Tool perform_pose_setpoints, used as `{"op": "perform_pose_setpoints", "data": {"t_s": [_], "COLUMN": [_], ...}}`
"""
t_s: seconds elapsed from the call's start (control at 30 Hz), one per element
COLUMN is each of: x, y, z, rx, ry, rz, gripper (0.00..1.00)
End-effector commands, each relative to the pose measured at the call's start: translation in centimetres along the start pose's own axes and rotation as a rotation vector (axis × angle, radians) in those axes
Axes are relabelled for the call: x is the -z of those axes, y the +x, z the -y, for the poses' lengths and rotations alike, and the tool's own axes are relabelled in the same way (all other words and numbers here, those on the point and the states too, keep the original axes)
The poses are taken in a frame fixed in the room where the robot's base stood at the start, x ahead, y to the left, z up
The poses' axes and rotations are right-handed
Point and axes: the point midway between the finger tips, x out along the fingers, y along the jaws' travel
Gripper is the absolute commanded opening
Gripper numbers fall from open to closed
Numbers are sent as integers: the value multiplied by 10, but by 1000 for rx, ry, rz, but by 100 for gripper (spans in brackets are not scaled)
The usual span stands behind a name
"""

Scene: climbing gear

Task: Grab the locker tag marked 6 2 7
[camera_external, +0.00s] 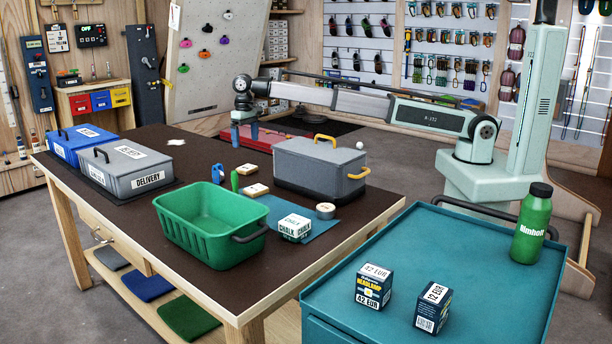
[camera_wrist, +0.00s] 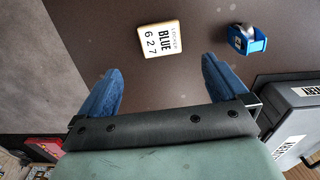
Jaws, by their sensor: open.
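In the wrist view a pale locker tag with a yellowish edge (camera_wrist: 160,40) lies flat on the dark tabletop. It reads LOCKER BLUE 6 2 7. My gripper (camera_wrist: 160,66) has its blue fingers wide apart with nothing between them. The tag lies just beyond the fingertips, roughly centred between them, and is not touched. In the external view my gripper (camera_external: 245,136) hangs over the far side of the table.
A blue tape dispenser (camera_wrist: 246,39) sits right of the tag in the wrist view. A grey delivery box (camera_external: 125,168), a green bin (camera_external: 205,228), a grey toolbox (camera_external: 315,168) and a chalk box (camera_external: 294,228) stand on the table. The table's middle back is fairly clear.

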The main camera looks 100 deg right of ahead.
Motion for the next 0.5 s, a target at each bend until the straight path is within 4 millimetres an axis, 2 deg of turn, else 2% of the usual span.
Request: {"op": "perform_pose_setpoints", "data": {"t_s": [0.1, 0.3, 0.5], "x": [0, 0, 0], "y": [22, 52, 61], "z": [-1, 0, 0], "rx": [-1, -1, 0], "ry": [1, 1, 1], "rz": [1, 1, -1], "gripper": [100, 100, 100]}}
